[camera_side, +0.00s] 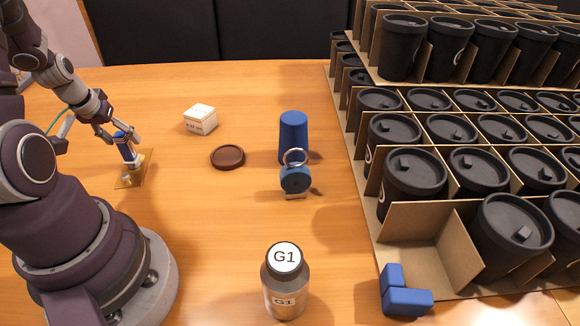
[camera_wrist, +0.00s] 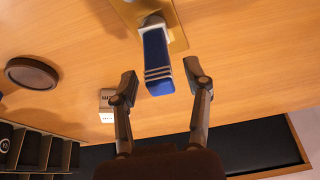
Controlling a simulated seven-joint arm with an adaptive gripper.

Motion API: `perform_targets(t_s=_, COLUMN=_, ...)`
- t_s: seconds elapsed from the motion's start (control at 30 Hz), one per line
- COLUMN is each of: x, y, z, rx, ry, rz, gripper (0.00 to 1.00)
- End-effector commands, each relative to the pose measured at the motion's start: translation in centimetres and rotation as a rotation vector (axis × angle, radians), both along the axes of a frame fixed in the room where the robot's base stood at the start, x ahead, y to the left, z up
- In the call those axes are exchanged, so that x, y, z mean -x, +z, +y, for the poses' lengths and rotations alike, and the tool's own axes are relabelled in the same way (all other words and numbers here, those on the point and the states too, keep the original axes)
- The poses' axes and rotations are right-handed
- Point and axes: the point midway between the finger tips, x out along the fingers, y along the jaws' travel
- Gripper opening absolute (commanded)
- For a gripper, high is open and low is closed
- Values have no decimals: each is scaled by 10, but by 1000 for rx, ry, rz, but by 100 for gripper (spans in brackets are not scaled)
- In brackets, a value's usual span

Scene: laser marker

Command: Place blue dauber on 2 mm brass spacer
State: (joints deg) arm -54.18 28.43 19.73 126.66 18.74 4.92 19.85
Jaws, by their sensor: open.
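The blue dauber (camera_side: 126,150) is a blue block with pale stripes. It stands over a thin brass-coloured plate (camera_side: 124,183), with a whitish piece (camera_side: 138,160) at its lower end. The wrist view also shows the dauber (camera_wrist: 157,65), its far end by the plate (camera_wrist: 178,38). I take the plate for the brass spacer; its thickness cannot be read. My gripper (camera_wrist: 161,80) is open, its fingers on either side of the dauber's near end, with visible gaps. In the side view my gripper (camera_side: 122,138) is at the dauber's top, partly hiding it.
A white labelled box (camera_side: 200,121) and a brown round dish (camera_side: 228,157) lie to the right. Beyond are a blue cup (camera_side: 293,135), a blue ringed item (camera_side: 295,180), a G1 bottle (camera_side: 285,285), blue blocks (camera_side: 405,295) and cardboard crates (camera_side: 400,220) of black cups.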

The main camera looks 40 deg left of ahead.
Motion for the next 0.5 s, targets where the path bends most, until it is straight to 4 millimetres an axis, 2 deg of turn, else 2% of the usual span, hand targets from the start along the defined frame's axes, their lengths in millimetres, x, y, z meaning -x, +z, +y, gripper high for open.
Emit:
perform_targets(t_s=0.17, x=6, y=25, z=-6, rx=-6, ry=1, rz=-3, gripper=49)
perform_targets(t_s=0.5, x=25, y=90, z=-25, rx=-7, ry=-1, rz=-5, gripper=49)
